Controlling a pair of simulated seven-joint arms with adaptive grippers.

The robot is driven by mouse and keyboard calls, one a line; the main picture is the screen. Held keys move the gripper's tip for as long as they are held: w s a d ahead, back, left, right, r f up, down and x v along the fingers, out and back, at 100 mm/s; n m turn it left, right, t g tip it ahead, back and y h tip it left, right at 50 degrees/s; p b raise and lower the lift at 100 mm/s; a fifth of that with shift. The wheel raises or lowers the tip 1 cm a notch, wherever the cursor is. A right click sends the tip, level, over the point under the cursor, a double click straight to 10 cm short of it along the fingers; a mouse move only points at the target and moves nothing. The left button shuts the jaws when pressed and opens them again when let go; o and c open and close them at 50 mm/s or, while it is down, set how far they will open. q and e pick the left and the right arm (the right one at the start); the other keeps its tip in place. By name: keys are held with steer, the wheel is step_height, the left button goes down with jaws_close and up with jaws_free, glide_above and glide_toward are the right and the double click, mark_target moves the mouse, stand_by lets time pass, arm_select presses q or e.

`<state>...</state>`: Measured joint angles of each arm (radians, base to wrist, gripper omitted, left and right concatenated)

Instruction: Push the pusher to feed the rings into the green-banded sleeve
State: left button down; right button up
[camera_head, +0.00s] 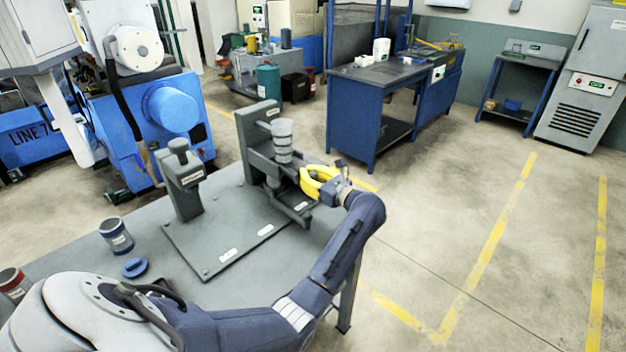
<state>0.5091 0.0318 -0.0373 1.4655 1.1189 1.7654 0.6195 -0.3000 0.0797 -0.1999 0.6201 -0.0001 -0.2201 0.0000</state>
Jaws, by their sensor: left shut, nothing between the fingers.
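My left gripper (306,181), with yellow fingers, is closed and empty at the right side of the grey fixture (256,135), just right of and below the grey cylindrical stack (282,138). It is close to the fixture's low front part (298,208); I cannot tell whether it touches. The pusher cannot be clearly told apart from the fixture. No green band shows on any sleeve. A blue-banded sleeve (117,238) stands upright on the left of the table, with a blue ring (135,267) lying near it. My right gripper is not in view.
A grey post block (181,180) stands on the base plate (240,235), left of the fixture. A red-banded sleeve (13,281) stands at the table's left edge. The plate's middle is clear. A blue workbench (350,120) stands beyond on the floor.

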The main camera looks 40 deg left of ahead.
mark_target(315, 180)
arm_select(q)
steer(key=shift+d, duration=0.15)
steer(key=shift+s+d+f, duration=0.15)
steer(key=shift+d, duration=0.6)
steer(key=shift+s+d+f, duration=0.1)
steer(key=shift+d, duration=0.65)
steer(key=shift+s+d, duration=0.1)
steer(key=shift+d, duration=0.65)
steer(key=c, duration=1.1)
jaws_free()
steer(key=shift+r, duration=0.15)
steer(key=shift+c, duration=0.2)
steer(key=shift+o, duration=0.6)
steer(key=shift+a, duration=0.15)
steer(key=shift+s+d+r, duration=0.1)
steer(key=shift+s+d, duration=0.1)
steer(key=shift+d, duration=1)
steer(key=shift+s+d, duration=0.2)
steer(key=shift+d, duration=0.95)
